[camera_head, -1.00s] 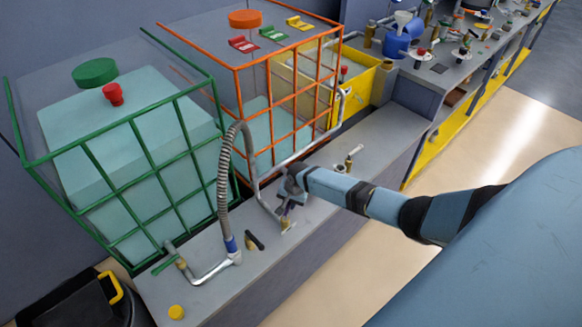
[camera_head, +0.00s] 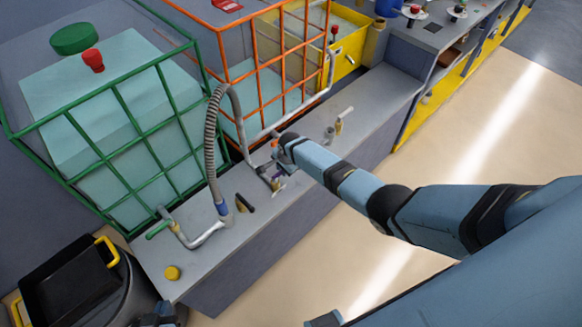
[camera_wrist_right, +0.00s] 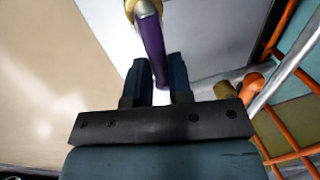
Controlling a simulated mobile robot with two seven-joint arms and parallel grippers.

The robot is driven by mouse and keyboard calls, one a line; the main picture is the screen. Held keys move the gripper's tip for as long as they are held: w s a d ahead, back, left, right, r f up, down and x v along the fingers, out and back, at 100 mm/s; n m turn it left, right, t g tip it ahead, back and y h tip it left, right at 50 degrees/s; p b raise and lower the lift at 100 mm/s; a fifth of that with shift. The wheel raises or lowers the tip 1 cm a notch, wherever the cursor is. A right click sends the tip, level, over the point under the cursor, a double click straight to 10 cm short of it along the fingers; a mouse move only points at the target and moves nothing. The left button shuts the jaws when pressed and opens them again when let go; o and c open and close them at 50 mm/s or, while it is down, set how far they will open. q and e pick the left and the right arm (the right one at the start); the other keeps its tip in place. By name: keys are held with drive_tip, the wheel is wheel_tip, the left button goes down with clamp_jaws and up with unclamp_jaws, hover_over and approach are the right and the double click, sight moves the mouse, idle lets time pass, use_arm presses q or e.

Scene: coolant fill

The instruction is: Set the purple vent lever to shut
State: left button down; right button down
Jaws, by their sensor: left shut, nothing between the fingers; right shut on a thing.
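The purple vent lever (camera_wrist_right: 151,45) hangs from a brass and grey fitting (camera_wrist_right: 141,8) in the right wrist view. Its free end lies between the fingers of my right gripper (camera_wrist_right: 157,85), which is shut on it. In the head view my right gripper (camera_head: 277,176) is at the pipe fittings on the grey bench, in front of the orange cage. There the lever is mostly hidden by the gripper and very small. My left gripper (camera_head: 163,314) shows only partly at the bottom edge, beside the black bin. It is shut and empty.
The grey bench (camera_head: 372,100) runs in front of the green cage (camera_head: 127,125) and orange cage (camera_head: 262,62). A corrugated hose (camera_head: 211,140) rises left of my right gripper. The black bin (camera_head: 75,285) stands lower left. Open floor lies to the right.

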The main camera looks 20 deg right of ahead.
drive_tip(key=shift+d, duration=0.1)
drive_tip(key=c, duration=1)
unclamp_jaws()
drive_tip(key=shift+c, duration=0.2)
drive_tip(key=shift+r, duration=0.1)
wheel_tip(320, 180, up, 14)
drive_tip(key=s+p, duration=0.2)
drive_tip(key=shift+s+d+f, duration=0.25)
drive_tip(key=shift+s+d, duration=0.05)
drive_tip(key=shift+d, duration=0.15)
